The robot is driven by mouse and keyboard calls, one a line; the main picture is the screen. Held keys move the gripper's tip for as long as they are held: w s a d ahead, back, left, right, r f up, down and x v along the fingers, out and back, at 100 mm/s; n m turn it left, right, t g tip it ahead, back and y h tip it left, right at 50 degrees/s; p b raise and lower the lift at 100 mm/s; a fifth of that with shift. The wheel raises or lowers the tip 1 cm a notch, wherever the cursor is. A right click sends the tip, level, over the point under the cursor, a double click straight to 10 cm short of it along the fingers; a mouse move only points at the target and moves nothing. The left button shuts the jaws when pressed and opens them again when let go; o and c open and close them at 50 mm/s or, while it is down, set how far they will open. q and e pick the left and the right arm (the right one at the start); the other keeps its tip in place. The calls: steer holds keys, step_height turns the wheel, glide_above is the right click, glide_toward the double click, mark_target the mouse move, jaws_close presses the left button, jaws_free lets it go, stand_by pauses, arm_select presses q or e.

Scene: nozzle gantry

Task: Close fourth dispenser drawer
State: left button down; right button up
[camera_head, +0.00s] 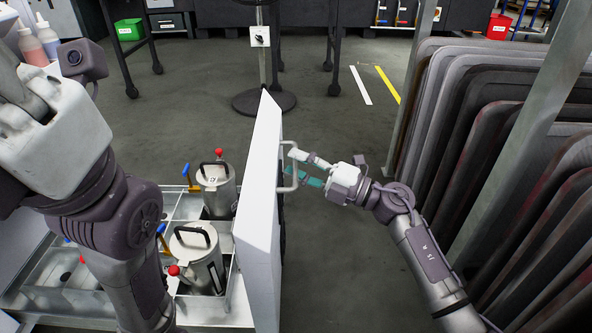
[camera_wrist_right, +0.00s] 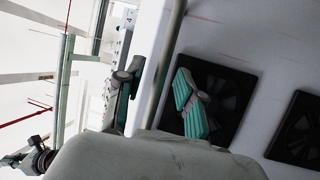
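The dispenser drawer stands pulled out, with its tall white front panel (camera_head: 258,215) seen nearly edge-on in the head view. Its pale bar handle (camera_head: 291,180) sticks out from the right face. My right gripper (camera_head: 303,168) is at the handle, with its teal-padded fingers apart. In the right wrist view the fingers (camera_wrist_right: 158,95) are spread, with the handle bar (camera_wrist_right: 166,58) running between them. I cannot tell whether either finger touches the bar.
Behind the panel, the drawer holds metal canisters (camera_head: 198,258) with black handles and red knobs. A rack of dark panels (camera_head: 490,130) stands close on the right. A round stand base (camera_head: 264,102) is beyond the panel. Floor between panel and rack is clear.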

steer(key=shift+w+a+r, duration=0.1)
steer(key=shift+w+a, duration=0.05)
steer(key=shift+a, duration=0.15)
jaws_close()
